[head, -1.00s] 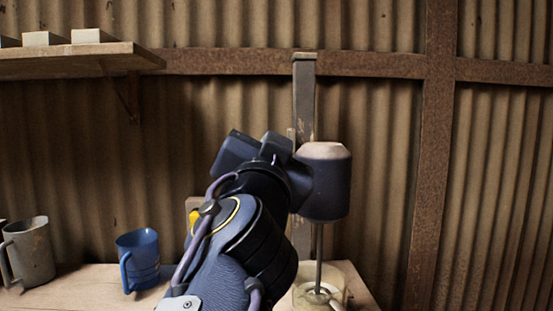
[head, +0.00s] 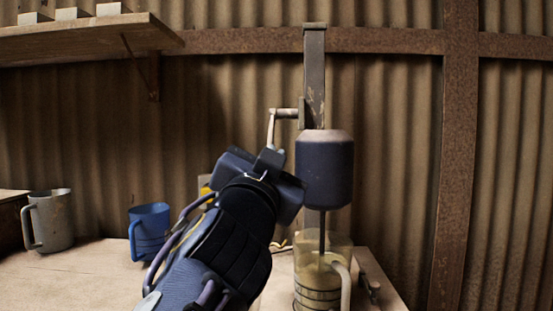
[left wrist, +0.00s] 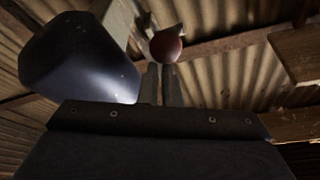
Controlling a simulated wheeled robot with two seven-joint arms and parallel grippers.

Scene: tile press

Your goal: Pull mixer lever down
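The mixer has a dark blue head (head: 324,172) on an upright post (head: 314,80), with its shaft reaching into a clear jug (head: 322,278). Its pale metal lever (head: 271,128) juts left from the post, bends and runs down behind my left gripper (head: 268,160). In the left wrist view the lever's dark red knob (left wrist: 166,46) is at the tips of my nearly closed fingers (left wrist: 161,85). The gripper appears shut on the knob, though the exact contact is hard to see. The mixer head (left wrist: 80,58) is close beside it. My right gripper is not in view.
A blue mug (head: 149,232) and a grey mug (head: 50,220) stand on the bench (head: 75,283) to the left. A wall shelf (head: 85,41) with pale blocks hangs at upper left. A corrugated wall is behind.

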